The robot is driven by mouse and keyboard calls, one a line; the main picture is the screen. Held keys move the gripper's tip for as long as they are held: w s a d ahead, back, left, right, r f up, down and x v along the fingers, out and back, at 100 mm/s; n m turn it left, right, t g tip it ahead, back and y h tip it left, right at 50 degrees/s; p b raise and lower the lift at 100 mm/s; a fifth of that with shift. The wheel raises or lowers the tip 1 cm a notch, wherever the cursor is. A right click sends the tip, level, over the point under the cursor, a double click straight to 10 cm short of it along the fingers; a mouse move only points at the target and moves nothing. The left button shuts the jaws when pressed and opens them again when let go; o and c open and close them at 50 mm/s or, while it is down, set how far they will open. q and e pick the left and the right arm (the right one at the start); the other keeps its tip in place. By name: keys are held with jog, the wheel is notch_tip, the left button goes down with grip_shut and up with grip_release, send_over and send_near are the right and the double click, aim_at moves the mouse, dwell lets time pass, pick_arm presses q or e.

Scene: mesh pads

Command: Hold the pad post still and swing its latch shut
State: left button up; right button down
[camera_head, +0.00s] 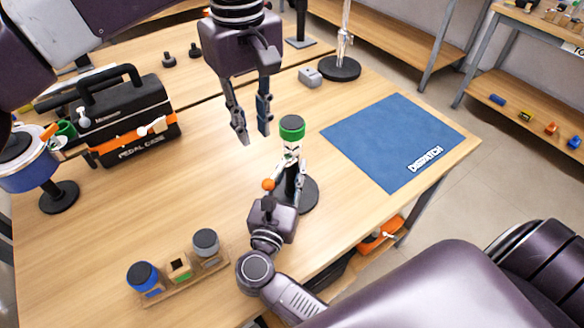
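The pad post has a green cap (291,124), a black-and-white upper part and a round black base (308,196) on the wooden table. My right gripper (291,160) comes from below, its fingers on either side of the post's stem and seemingly closed on it; they hide much of the stem. An orange ball (268,184), perhaps the latch's knob, shows just left of the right gripper. Whether the latch is open or closed is hard to make out. My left gripper (254,138) hangs above and left of the green cap, pointing down, fingers apart and empty.
A blue mat (385,142) marked DISPATCH lies right of the post. A black-and-orange case (125,125) and a blue-white pot on a stand (30,165) are at left. A wooden holder (188,283) with jars stands in front. The table left of the post is clear.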

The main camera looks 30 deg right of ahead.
jog(key=shift+s+f, duration=0.1)
jog(key=shift+f, duration=0.3)
pick_arm(q)
jog(key=shift+w+r, duration=0.1)
jog(key=shift+r, duration=0.85)
pick_arm(e)
jog(key=c, duration=1.6)
grip_release()
jog(key=shift+r, duration=0.2)
